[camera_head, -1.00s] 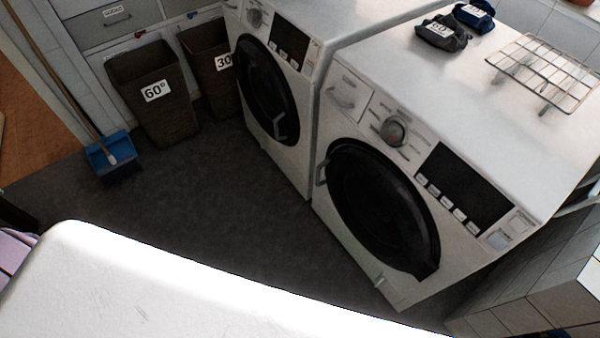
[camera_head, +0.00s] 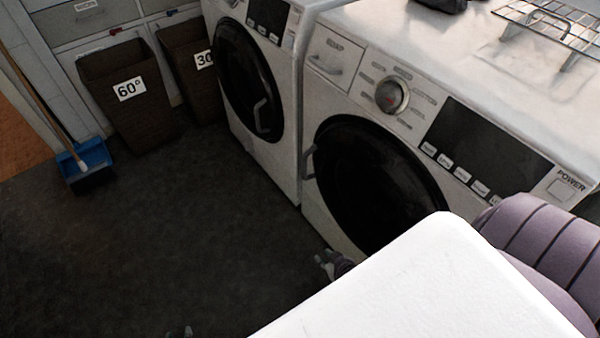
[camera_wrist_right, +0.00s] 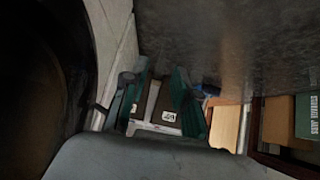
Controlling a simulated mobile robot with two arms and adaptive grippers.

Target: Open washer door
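The nearer white washer (camera_head: 345,75) has a round black door (camera_head: 370,185) that looks shut, with a grey handle (camera_head: 308,163) on its left edge. A second white machine (camera_head: 293,100) stands left of it, its black door (camera_head: 243,75) also shut. My right gripper (camera_head: 325,260) is low in front of the nearer washer, below the handle and apart from it. In the right wrist view my right gripper (camera_wrist_right: 158,100) has its teal-padded fingers spread and nothing between them. The dark door (camera_wrist_right: 35,80) fills the left there. My left gripper (camera_head: 180,332) barely shows at the bottom edge.
Brown baskets, one labelled 60° (camera_head: 128,110) and one labelled 30 (camera_head: 190,65), stand at the back left. A blue dustpan (camera_head: 88,160) with a broom is left of them. A wire rack (camera_head: 560,22) lies on the nearer machine. The dark floor (camera_head: 160,225) is clear.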

